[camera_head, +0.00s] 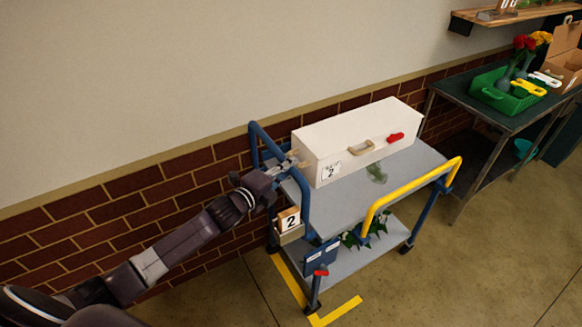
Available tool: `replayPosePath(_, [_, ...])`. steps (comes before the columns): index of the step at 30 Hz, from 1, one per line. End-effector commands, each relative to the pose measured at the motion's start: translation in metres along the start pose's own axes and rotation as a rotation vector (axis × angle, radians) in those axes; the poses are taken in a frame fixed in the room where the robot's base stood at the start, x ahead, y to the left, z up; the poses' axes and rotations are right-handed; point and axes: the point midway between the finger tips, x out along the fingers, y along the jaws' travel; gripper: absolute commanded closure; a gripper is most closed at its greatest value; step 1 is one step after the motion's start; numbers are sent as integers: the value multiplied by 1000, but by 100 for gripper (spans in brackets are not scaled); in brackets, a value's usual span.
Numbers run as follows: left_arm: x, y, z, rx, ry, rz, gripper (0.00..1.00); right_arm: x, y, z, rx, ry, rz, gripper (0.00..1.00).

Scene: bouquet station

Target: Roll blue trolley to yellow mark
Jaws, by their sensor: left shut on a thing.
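The blue trolley (405,185) stands by the brick wall, with grey decks, a blue push handle on its left end and a yellow rail on its right end. My left gripper (287,166) is shut on the blue handle at the left end, close to the white box; its fingertips are small and partly hidden. The yellow mark (338,311) is an L-shaped floor line at the trolley's front left corner. One arm of the line runs along the left end. My right gripper is not in view.
A white box (352,135) with a red latch lies on the upper deck. Flowers and leaves (372,228) lie on the lower deck. A dark green table (500,112) with a green crate (492,92) stands at the right. Floor in front is clear.

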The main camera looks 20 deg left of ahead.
Motion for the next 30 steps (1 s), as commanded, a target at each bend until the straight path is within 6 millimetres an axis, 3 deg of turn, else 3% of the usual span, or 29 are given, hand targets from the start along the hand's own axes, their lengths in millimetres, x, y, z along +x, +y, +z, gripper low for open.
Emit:
replayPosePath(5, [-1, 6, 0, 1, -2, 12, 100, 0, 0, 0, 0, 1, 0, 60])
replayPosePath(6, [-1, 6, 1, 1, -2, 12, 80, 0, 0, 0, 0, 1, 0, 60])
replayPosePath(11, [-1, 5, 0, 1, -1, 10, 64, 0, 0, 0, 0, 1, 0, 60])
replayPosePath(22, [-6, 3, 0, 2, -1, 5, 64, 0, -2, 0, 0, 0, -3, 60])
replayPosePath(30, [-47, 4, 0, 3, 0, 8, 64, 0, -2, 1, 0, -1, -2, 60])
